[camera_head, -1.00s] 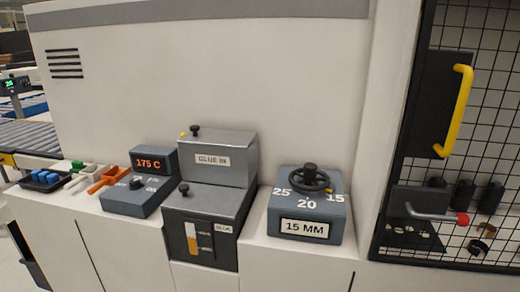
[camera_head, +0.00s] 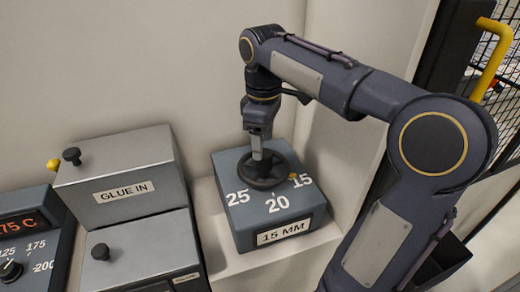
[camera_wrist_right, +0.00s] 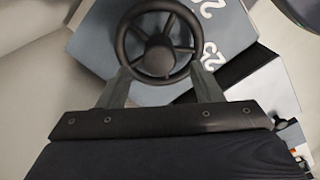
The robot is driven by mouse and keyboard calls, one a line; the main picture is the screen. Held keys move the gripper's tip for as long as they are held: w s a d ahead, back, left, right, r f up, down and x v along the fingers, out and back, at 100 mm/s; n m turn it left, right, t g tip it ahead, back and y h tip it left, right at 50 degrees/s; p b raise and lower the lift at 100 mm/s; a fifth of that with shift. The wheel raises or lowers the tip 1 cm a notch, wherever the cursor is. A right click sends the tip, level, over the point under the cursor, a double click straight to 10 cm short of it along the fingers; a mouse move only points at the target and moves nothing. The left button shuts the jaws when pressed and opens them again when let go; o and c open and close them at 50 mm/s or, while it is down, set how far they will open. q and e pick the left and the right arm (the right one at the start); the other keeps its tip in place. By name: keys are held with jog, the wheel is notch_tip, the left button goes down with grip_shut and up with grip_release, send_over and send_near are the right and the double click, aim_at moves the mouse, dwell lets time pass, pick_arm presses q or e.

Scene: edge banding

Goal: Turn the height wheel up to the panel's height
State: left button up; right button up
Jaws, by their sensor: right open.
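The black height wheel (camera_head: 264,183) sits on top of a blue-grey box (camera_head: 232,222) marked 25, 20 and 15. A small orange mark (camera_head: 292,176) shows at the wheel's edge near the 15. The box's front plate (camera_head: 283,231) reads 15 MM. My right gripper (camera_head: 259,152) points down over the wheel. In the right wrist view its two fingers (camera_wrist_right: 162,80) are apart, one on each side of the spoked wheel (camera_wrist_right: 157,54). I cannot tell whether they touch the rim. My left gripper and the panel are not in view.
A grey GLUE IN box (camera_head: 115,170) with black knobs stands left of the wheel box. A temperature box (camera_head: 30,230) with a dial is at far left. A yellow handle (camera_head: 494,55) and mesh guard are at right. A pale wall stands behind.

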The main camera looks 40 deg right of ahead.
aim_at(264, 152)
jog(key=shift+f, duration=2.3)
jog(key=shift+c, duration=0.5)
jog(key=c, duration=0.9)
jog(key=shift+m, duration=0.4)
jog(key=m+p, duration=0.1)
jog(key=m, duration=0.3)
jog(key=shift+r+m, duration=0.1)
jog(key=shift+m, duration=0.2)
jog(key=m+p, duration=0.1)
jog(key=m, duration=0.5)
jog(key=shift+d+p, duration=0.15)
jog(key=shift+p, duration=0.2)
jog(key=shift+m, duration=0.4)
